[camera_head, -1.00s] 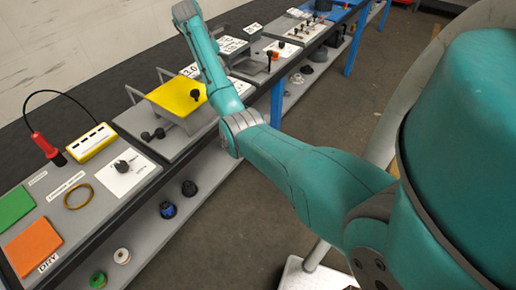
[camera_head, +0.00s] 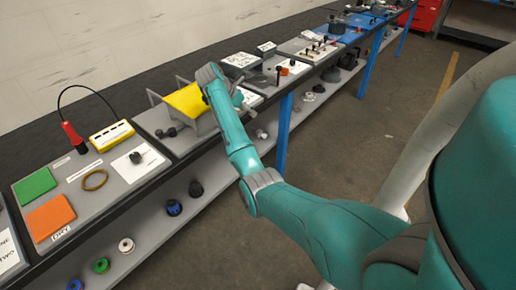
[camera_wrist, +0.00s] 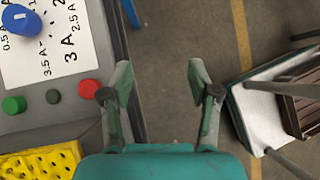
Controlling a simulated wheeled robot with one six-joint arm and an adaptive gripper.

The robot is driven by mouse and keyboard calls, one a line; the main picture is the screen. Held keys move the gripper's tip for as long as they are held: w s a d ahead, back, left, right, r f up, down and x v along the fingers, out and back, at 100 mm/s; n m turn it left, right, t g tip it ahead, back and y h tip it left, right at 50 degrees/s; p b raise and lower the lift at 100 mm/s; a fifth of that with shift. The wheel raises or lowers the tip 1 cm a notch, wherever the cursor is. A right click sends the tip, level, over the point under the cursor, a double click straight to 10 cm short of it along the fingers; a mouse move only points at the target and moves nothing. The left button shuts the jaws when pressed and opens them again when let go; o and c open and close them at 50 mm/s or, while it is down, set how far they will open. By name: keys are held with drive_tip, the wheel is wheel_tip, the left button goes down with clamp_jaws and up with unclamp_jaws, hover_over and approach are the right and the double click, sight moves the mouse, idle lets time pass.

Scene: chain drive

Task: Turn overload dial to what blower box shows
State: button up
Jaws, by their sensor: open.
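A blue dial (camera_wrist: 24,20) with a white mark sits on a white card (camera_wrist: 50,73) at the upper left of the wrist view. The card carries printed ampere values, including 0.5A, 2.5A, 3A and 3.5A. The dial is partly cut by the picture edge, and I cannot tell which value its mark points to. My gripper (camera_wrist: 161,92) is open and empty, its fingers to the right of the panel and over the floor in the picture. In the head view my arm hides most of the gripper. I cannot make out a blower box or its reading.
Green (camera_wrist: 13,105) and red (camera_wrist: 88,89) buttons and a yellow perforated block (camera_wrist: 42,163) lie below the card. A chair-like thing (camera_wrist: 265,115) stands at the right. A yellow tilted plate (camera_head: 186,103) and a black knob (camera_head: 135,157) are on the long bench. Floor beside it is open.

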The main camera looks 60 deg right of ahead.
drive_tip(key=s+a+f+n+h, duration=0.6)
drive_tip(key=s+a+f+h, duration=0.1)
drive_tip(key=s+f, duration=0.1)
drive_tip(key=shift+s+a+f+g+h, duration=0.2)
drive_tip(key=shift+a+f+g+h, duration=0.15)
drive_tip(key=shift+f, duration=0.35)
